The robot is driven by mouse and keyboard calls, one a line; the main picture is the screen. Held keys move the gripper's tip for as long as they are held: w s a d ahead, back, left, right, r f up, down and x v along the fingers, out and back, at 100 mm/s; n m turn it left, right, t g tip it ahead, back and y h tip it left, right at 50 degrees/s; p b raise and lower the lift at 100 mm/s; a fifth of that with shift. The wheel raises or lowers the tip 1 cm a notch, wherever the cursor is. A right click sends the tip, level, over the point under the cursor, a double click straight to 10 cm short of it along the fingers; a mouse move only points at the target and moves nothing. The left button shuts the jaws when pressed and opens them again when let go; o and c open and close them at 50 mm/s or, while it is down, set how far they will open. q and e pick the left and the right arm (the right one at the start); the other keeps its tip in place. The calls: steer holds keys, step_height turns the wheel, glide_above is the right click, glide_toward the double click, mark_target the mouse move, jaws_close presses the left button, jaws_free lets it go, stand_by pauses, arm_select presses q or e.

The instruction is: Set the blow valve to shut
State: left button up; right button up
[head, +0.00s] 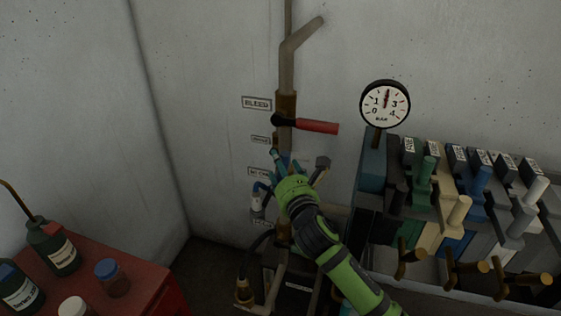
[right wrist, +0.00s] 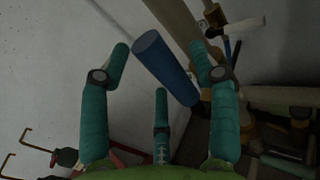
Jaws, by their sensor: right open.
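A vertical pipe (head: 287,68) with several valves runs down the wall. The top valve has a red lever (head: 317,127) pointing right, beside a label reading BLEED (head: 257,103). The labels below it (head: 260,139) are too small to read surely, so I cannot tell which valve is the blow valve. My right gripper (head: 279,157) is at the pipe just below the red lever and hides part of it. In the right wrist view its teal fingers (right wrist: 160,62) are spread open around a blue cylindrical handle (right wrist: 165,68), with no clear grip on it. My left gripper is not in view.
A pressure gauge (head: 385,104) stands right of the pipe. A bank of colored levers (head: 462,210) fills the right. A red cabinet (head: 140,277) with bottles stands lower left. A white handle (right wrist: 237,26) shows beyond the fingers in the wrist view.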

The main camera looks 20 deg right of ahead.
steer(key=shift+w, duration=0.65)
jaws_close()
steer(key=shift+d, duration=0.15)
